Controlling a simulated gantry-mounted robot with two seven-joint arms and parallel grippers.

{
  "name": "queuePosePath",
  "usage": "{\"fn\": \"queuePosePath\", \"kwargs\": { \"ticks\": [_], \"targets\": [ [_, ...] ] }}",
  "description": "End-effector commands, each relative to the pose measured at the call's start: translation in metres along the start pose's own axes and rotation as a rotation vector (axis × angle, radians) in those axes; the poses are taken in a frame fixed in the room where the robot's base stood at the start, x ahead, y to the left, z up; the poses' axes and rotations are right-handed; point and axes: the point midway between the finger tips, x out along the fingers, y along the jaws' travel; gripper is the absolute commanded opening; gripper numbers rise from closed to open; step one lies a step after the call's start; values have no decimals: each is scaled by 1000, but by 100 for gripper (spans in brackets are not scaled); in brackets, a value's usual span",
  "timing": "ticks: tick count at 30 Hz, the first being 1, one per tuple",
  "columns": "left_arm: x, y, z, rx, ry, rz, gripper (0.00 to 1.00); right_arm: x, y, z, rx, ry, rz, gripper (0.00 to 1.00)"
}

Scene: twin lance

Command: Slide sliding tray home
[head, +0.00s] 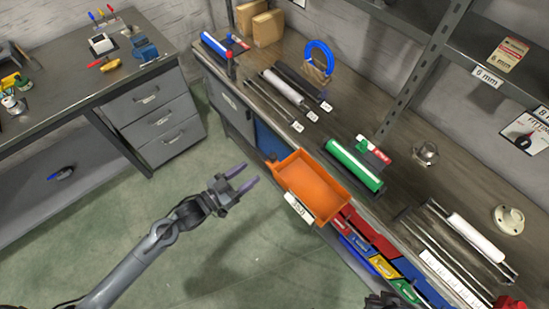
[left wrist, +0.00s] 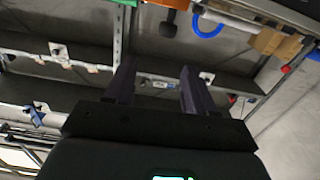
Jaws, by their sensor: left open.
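The sliding tray is an orange open bin (head: 312,186) with a white label on its front. In the head view it sticks out from the front of the long workbench, over the floor side, and looks empty. My left gripper (head: 246,175) is to the left of the tray, apart from it, with its two purple-grey fingers spread and nothing between them.
The workbench (head: 345,120) carries a green roll (head: 354,165), a blue ring (head: 319,57), white rollers and cardboard boxes (head: 267,27). Coloured bins (head: 384,266) sit below its front edge, right of the tray. A drawer desk (head: 155,112) stands left. Green floor between is clear.

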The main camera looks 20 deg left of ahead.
Motion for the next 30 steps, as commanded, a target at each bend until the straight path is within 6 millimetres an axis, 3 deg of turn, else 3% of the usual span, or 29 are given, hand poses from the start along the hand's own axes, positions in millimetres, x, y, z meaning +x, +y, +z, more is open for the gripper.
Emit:
{"fn": "queuePosePath", "kwargs": {
  "ticks": [1, 6, 14, 30],
  "targets": [
    [3, -5, 16, 14, 4, 3, 55, 19, -1, 6, 0, 0, 0, 0],
    [9, -12, 20, 38, 17, 7, 55, 34, -2, 14, 0, -6, -1, 0],
    [29, -13, 18, 41, 25, 5, 55, 36, -2, 16, 0, -8, -2, 0],
    [107, -12, 16, 41, 23, 5, 55, 39, -2, 15, 0, -2, -1, 0]
  ]
}}
